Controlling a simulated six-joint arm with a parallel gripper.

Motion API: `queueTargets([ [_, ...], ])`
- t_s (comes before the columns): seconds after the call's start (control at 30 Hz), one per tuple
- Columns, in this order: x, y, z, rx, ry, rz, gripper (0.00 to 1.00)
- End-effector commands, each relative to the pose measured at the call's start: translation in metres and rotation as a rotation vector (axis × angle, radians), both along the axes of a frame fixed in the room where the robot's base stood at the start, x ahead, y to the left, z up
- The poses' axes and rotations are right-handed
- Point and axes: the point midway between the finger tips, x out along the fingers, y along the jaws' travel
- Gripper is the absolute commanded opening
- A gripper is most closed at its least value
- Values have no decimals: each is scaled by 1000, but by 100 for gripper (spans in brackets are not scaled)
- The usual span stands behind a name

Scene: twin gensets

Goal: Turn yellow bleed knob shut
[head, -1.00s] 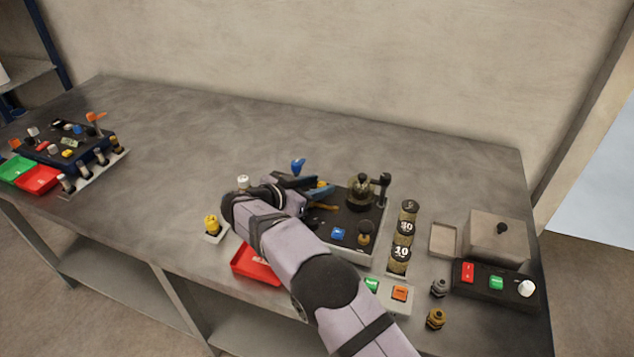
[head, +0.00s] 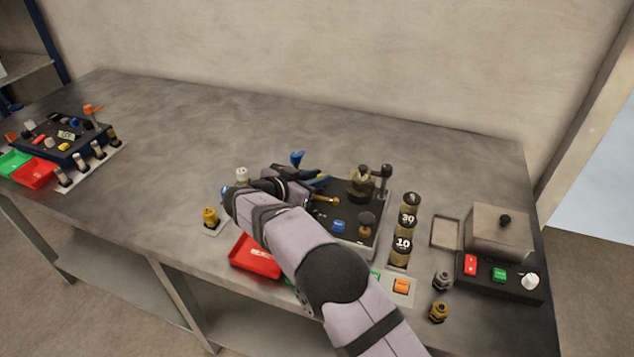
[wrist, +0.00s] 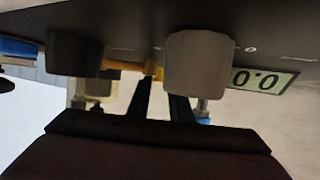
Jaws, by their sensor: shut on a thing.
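My gripper (head: 318,178) reaches over the dark panel (head: 352,231) of the near genset, its blue-grey fingers close together. In the wrist view the two dark fingers (wrist: 162,85) point at a small yellow part (wrist: 158,73) at their tips, and they are shut on it. I take this to be the yellow bleed knob; the fingers hide most of it, and its turn angle cannot be read. A brass-yellow lever or pipe (head: 325,198) shows just below the fingers in the head view.
A blue knob (head: 297,159) stands behind the gripper, a white knob (head: 241,174) and a separate yellow knob (head: 210,216) to its left. A red tray (head: 254,258) lies in front. A dark gauge-like fitting (head: 361,181) stands right. The table's back is clear.

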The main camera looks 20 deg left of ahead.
Motion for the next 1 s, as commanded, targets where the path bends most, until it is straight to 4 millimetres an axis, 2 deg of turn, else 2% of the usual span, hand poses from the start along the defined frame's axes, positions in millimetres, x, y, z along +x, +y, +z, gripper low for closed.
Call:
queueTargets([
  [0.03,0,0,-5,3,-2,13,0],
  [0.27,-1,-2,-9,4,-2,99,0],
  [1.0,-1,-9,-6,3,-4,451,0],
])
